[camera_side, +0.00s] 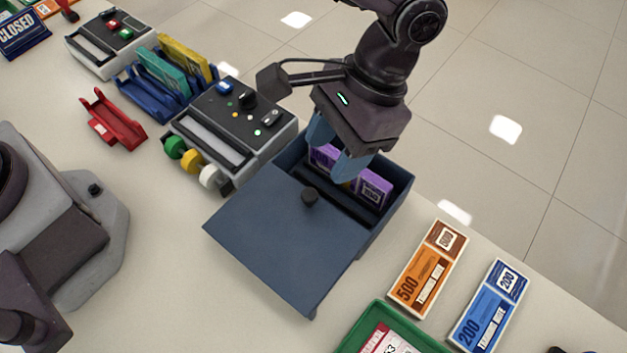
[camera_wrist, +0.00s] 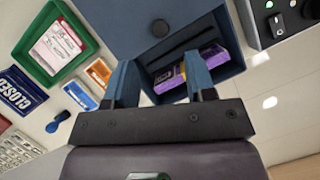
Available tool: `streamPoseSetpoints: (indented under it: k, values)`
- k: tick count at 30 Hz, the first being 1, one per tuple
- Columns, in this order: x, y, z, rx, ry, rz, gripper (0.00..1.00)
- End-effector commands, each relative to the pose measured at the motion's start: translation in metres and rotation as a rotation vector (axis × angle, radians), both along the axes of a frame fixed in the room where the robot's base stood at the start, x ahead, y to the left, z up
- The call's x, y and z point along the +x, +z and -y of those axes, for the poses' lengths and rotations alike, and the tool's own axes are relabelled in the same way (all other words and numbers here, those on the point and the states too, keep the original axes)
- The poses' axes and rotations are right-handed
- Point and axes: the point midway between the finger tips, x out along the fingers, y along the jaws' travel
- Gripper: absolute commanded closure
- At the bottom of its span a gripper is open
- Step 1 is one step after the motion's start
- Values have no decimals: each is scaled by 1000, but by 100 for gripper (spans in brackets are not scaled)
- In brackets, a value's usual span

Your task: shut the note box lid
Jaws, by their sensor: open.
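The note box (camera_side: 390,218) is dark blue and stands on the counter. Its flat blue lid (camera_side: 265,240) sits off toward the lower left, leaving the far part of the box uncovered. A dark round knob (camera_side: 310,196) stands on the lid near its inner edge; it also shows in the wrist view (camera_wrist: 160,28). Purple note bundles (camera_side: 375,188) lie in the uncovered part. My gripper (camera_side: 338,158) is open with blue fingers, over the uncovered part, beyond the knob. The fingers partly hide the notes. I cannot tell whether they reach below the rim.
A grey machine (camera_side: 240,115) with coloured rollers stands close to the box's upper left. An orange note bundle (camera_side: 428,268), a blue bundle (camera_side: 488,305) and a green tray (camera_side: 375,315) lie to the lower right. Counter left of the lid is clear.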

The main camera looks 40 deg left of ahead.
Motion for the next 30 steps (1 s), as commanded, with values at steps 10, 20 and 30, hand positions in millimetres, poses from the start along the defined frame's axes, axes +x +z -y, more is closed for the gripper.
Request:
streamPoseSetpoints:
  k: [10, 20, 30]
  values:
    - [-22, -58, -9, 1, -1, -1, 50]
    - [-26, -69, -11, -2, -1, 1, 50]
    - [-26, -69, -11, -2, -1, 1, 98]
